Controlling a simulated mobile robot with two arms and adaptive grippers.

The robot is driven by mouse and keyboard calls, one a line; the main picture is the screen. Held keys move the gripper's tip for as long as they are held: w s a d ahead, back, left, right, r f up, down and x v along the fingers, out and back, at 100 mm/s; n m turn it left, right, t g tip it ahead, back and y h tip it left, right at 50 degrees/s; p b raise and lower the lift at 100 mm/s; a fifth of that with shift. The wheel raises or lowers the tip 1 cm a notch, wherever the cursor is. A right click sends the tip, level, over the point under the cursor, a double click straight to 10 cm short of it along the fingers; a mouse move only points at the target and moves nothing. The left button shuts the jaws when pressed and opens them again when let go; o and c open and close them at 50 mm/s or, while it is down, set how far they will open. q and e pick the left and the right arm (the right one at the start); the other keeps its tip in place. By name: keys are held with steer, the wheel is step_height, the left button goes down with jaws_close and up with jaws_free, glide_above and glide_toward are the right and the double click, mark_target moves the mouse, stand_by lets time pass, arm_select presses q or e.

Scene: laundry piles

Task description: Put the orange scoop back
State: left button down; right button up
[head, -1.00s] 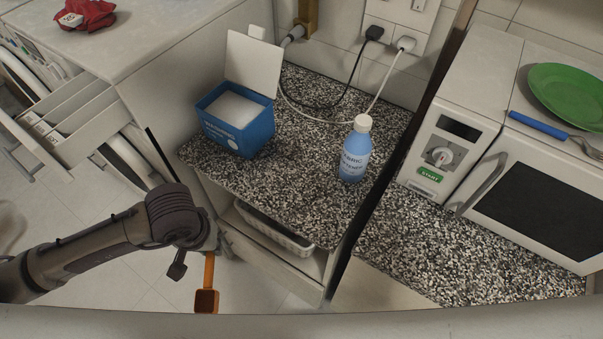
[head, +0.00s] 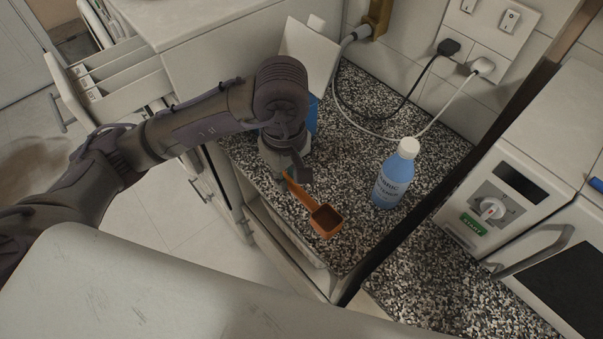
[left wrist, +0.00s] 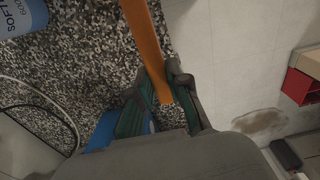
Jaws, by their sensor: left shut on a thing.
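The orange scoop (head: 326,219) is held by its handle over the front part of the speckled counter, its square cup pointing to the front right. My left gripper (head: 287,175) is shut on the handle end. In the left wrist view the orange handle (left wrist: 143,40) runs between the two fingers (left wrist: 166,88). The blue powder box (head: 313,112) is mostly hidden behind my left arm, just beyond the gripper. Its white lid (head: 309,52) stands open. A corner of the box shows in the left wrist view (left wrist: 101,134). My right gripper is not in view.
A blue fabric softener bottle (head: 392,182) with a white cap stands on the speckled counter (head: 360,235), right of the scoop. Two cables (head: 425,88) hang behind it from wall sockets.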

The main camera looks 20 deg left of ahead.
arm_select(q)
steer(key=w+f, duration=0.1)
steer(key=w, duration=0.1)
steer(key=w+f+p, duration=0.1)
steer(key=w+f, duration=0.1)
steer(key=w, duration=0.1)
steer(key=w+a+f+p, duration=0.1)
steer(key=w+f, duration=0.1)
steer(key=w, duration=0.1)
steer(key=shift+w, duration=0.2)
step_height(320, 180, down, 3)
steer(key=shift+f+p, duration=0.15)
steer(key=shift+p, duration=0.6)
steer(key=shift+f, duration=0.3)
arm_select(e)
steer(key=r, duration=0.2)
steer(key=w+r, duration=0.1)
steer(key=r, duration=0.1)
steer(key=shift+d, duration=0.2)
arm_select(q)
steer(key=shift+f, duration=0.1)
steer(key=shift+f, duration=0.1)
steer(key=c, duration=1.1)
jaws_free()
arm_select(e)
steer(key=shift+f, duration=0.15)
